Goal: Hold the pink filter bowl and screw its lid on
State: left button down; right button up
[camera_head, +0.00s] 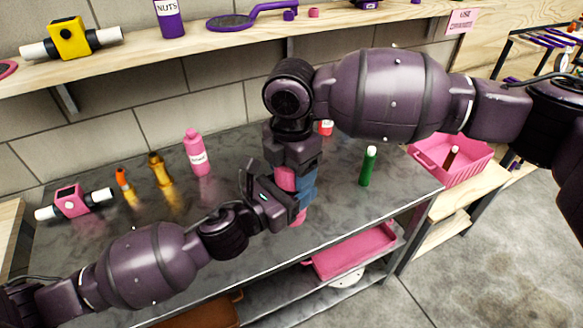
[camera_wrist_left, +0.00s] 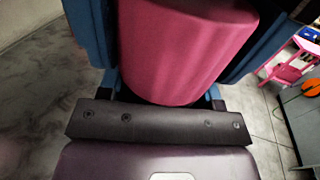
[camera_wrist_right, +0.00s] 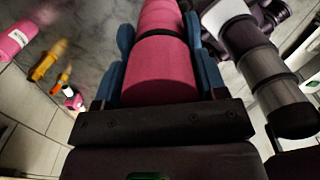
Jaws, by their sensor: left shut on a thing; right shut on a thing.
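The pink filter bowl (camera_head: 299,217) is over the front edge of the metal workbench, mostly hidden by my grippers. My left gripper (camera_head: 299,198) reaches it from the left and is shut on it. A smooth pink cylinder (camera_wrist_left: 188,50) fills the space between the blue fingers in the left wrist view. My right gripper (camera_head: 288,172) is just above, pointing down, shut on the pink lid (camera_head: 285,179). In the right wrist view a pink cylinder (camera_wrist_right: 160,70) lies between its blue fingers, with a dark line and more pink beyond. How far the thread is engaged cannot be seen.
A pink bottle (camera_head: 197,152), a yellow bottle (camera_head: 160,169), an orange-capped bottle (camera_head: 125,186) and a pink-and-white filter housing (camera_head: 73,201) stand left on the bench. A green bottle (camera_head: 368,166) stands to the right. A pink crate (camera_head: 463,173) is beyond the bench.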

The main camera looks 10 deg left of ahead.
jog(key=shift+m, duration=1)
jog(key=o, duration=1)
jog(key=shift+r, duration=0.1)
jog(key=shift+r, duration=2.2)
jog(key=shift+c, duration=0.3)
